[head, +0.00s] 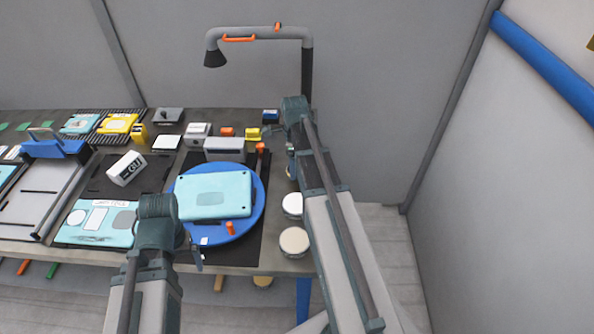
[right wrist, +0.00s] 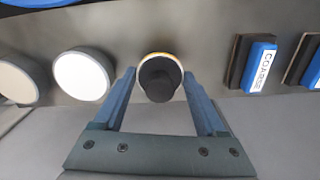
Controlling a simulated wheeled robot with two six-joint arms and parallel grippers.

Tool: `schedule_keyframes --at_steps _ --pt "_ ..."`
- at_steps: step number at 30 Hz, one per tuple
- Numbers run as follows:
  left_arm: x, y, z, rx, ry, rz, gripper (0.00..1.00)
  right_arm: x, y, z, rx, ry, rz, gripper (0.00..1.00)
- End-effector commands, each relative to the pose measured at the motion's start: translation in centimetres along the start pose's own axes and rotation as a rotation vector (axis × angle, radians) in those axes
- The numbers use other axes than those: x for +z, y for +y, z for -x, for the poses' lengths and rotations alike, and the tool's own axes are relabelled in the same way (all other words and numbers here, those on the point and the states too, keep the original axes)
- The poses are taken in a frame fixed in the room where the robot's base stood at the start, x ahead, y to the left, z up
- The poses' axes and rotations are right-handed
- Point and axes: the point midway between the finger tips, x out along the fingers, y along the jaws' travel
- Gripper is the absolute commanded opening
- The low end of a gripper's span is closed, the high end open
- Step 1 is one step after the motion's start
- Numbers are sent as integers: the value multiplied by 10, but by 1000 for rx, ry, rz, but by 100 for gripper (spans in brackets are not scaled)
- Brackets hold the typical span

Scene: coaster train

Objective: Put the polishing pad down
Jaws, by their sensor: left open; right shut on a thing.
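The polishing pad (right wrist: 160,60), a round piece with a dark knob and a pale, yellowish rim, shows in the right wrist view. My right gripper (right wrist: 159,84) is shut on its knob, one blue-grey finger on each side. The pad is over or on the dark table top; I cannot tell whether it touches. In the head view my right arm mostly hides the pad and the gripper at the table's right end. My left gripper (head: 194,250) is open and empty near the front edge of the blue turntable (head: 254,213).
A teal case (head: 214,195) lies on the turntable. A lamp (head: 262,33) arches behind.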

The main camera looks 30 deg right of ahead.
Motion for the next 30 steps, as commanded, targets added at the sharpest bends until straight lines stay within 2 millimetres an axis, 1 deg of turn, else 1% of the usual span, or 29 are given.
schedule_keyframes --at_steps 3,6,9,12,14,23,27,28,30 --pt "0 0 0 0 0 0 93 -1 -5 -1 0 0 0 29" --pt "0 0 -2 0 0 0 93 -4 -17 -2 0 0 -1 29" --pt "-1 2 -21 0 0 0 93 -4 -12 -21 0 0 1 29" --pt "-2 3 -34 0 0 0 93 -4 -12 -34 0 0 1 29" --pt "-2 4 -38 0 0 0 93 -4 -12 -38 0 0 0 29" --pt "-2 4 -36 0 0 0 93 -4 -12 -36 0 0 0 29" --pt "-2 4 -41 0 0 0 93 -4 -12 -41 0 0 0 29" --pt "-2 4 -40 0 0 0 93 -4 -12 -40 0 0 0 77" --pt "-2 4 -39 0 0 0 93 -4 -12 -39 0 0 0 90"
